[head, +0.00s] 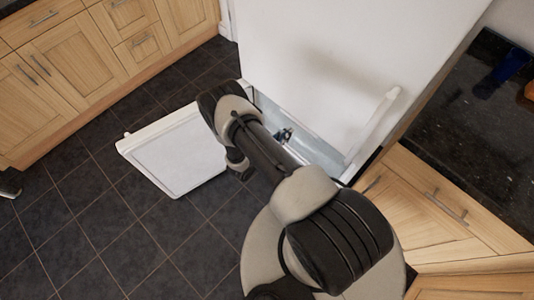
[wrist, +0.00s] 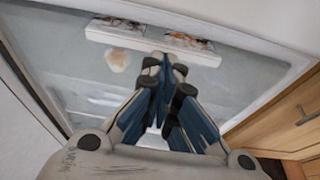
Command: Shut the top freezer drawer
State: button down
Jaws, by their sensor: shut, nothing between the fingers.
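The freezer compartment (head: 315,150) is at the bottom of the white fridge in the head view, with its white door (head: 180,152) swung open to the left. In the wrist view a pale grey, see-through drawer front (wrist: 65,60) fills much of the opening. A white strip (wrist: 150,38) with small food pictures runs across it. My gripper (wrist: 165,68) is shut and empty in front of the drawer front, and its tips overlap the strip's lower edge in the picture. I cannot tell whether they touch. In the head view my arm hides part of the compartment and how far the drawer stands out.
Wooden cabinets (head: 75,60) stand at the left, and more wooden fronts (head: 425,205) are close on the right under a dark worktop (head: 470,130). The dark tiled floor (head: 75,215) is clear left of the open door.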

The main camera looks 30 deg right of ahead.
jog(key=s+a, duration=0.1)
jog(key=a, duration=0.8)
jog(key=r+b+x, duration=0.1)
jog(key=b+x, duration=0.2)
jog(key=x, duration=1)
jog(key=shift+d+r, duration=0.2)
jog(key=shift+d, duration=0.3)
